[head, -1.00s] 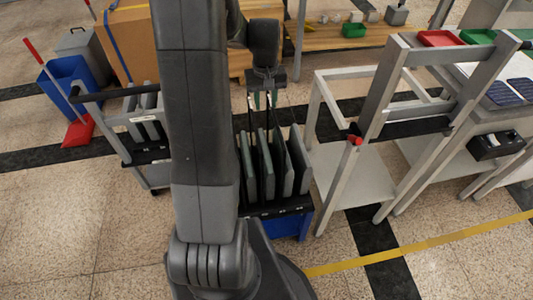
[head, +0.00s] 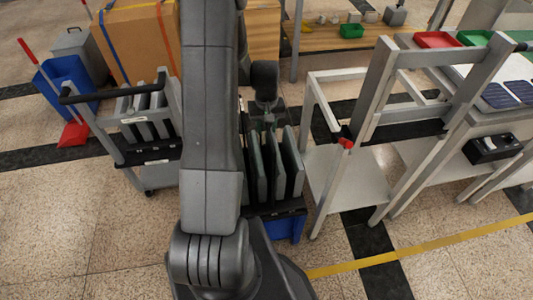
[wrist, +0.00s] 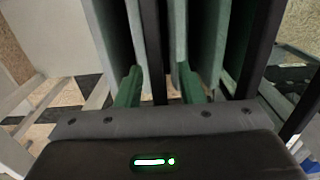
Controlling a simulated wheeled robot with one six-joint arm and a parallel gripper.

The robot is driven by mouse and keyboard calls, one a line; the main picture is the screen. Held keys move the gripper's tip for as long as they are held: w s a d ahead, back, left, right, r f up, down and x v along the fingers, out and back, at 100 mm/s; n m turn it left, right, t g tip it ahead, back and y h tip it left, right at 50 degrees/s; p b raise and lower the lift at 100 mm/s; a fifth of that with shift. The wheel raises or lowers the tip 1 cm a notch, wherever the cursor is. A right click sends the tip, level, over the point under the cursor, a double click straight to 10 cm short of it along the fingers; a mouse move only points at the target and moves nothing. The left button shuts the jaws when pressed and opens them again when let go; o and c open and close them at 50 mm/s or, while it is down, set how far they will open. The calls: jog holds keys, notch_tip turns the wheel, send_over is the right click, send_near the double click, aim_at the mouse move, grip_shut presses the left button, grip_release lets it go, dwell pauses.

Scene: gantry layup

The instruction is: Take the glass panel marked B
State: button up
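Several flat glass panels (head: 292,162) stand on edge in a dark rack (head: 277,209) in the head view, just right of my arm. No letter B is legible on any of them. My gripper (head: 268,115) is down at the tops of these panels and partly hidden. In the wrist view my gripper's two green fingers (wrist: 159,88) are spread apart and reach down among the panels (wrist: 208,40). A black upright strip and a panel edge lie between the fingers. I cannot tell whether either finger touches a panel.
A grey cart (head: 149,154) with slotted panels stands to the left. A grey metal frame stand (head: 324,200) is close on the right of the rack. A bench with red trays (head: 437,39) is further right. The floor in front is clear.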

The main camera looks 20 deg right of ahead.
grip_shut()
jog(key=shift+r, duration=0.1)
dwell(1.3)
